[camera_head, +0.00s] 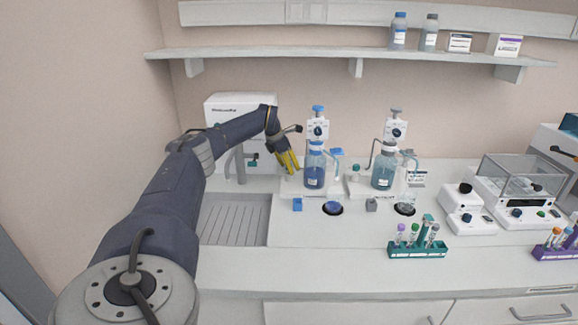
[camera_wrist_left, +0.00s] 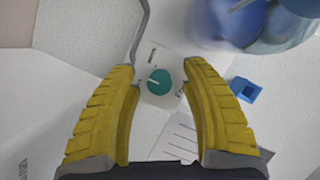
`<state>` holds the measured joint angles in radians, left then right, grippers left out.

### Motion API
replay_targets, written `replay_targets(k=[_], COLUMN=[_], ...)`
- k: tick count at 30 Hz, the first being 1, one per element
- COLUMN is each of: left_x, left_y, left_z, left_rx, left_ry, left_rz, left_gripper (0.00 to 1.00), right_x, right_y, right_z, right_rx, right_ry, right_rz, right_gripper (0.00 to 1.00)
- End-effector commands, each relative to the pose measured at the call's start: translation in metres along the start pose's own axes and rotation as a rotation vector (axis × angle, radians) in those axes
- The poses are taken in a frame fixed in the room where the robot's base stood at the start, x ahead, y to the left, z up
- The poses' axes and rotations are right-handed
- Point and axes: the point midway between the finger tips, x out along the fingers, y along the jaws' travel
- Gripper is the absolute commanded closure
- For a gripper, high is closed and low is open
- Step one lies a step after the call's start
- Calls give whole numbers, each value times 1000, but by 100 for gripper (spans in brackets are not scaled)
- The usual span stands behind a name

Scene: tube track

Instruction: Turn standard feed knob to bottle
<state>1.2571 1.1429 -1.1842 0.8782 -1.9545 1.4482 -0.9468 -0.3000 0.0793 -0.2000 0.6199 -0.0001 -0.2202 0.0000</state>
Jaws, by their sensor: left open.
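A round teal knob (camera_wrist_left: 159,82) with a white pointer line sits on a white plate with small printed words, too small to read. The line points towards the left in the left wrist view. My left gripper (camera_head: 291,161) is open beside the left blue bottle (camera_head: 314,172); it hides this knob in the head view. In the left wrist view its yellow fingers (camera_wrist_left: 160,66) stand on either side of the knob, apart from it. The same bottle shows blurred at the top right (camera_wrist_left: 232,18). My right gripper is not in view.
A blue block (camera_wrist_left: 246,90) lies right of the fingers. A second bottle (camera_head: 382,172) with its own teal knob (camera_head: 356,168) stands to the right. A thin grey tube (camera_wrist_left: 139,32) runs near the left finger. A green tube rack (camera_head: 418,251) stands at the front.

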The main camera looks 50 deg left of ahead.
Motion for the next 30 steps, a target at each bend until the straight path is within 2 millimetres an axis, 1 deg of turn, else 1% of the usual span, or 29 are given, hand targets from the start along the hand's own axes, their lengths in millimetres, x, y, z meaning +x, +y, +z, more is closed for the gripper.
replay_targets(k=[9,21,30], left_x=[1,0,0], left_y=[0,0,0], left_z=[0,0,0], left_rx=[0,-1,0], left_ry=[0,0,-1], left_rz=[0,0,0], left_gripper=[54,100,100], right_x=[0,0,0], right_y=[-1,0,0], right_z=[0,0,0], right_rx=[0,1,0], right_ry=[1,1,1], right_rz=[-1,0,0], right_gripper=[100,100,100])
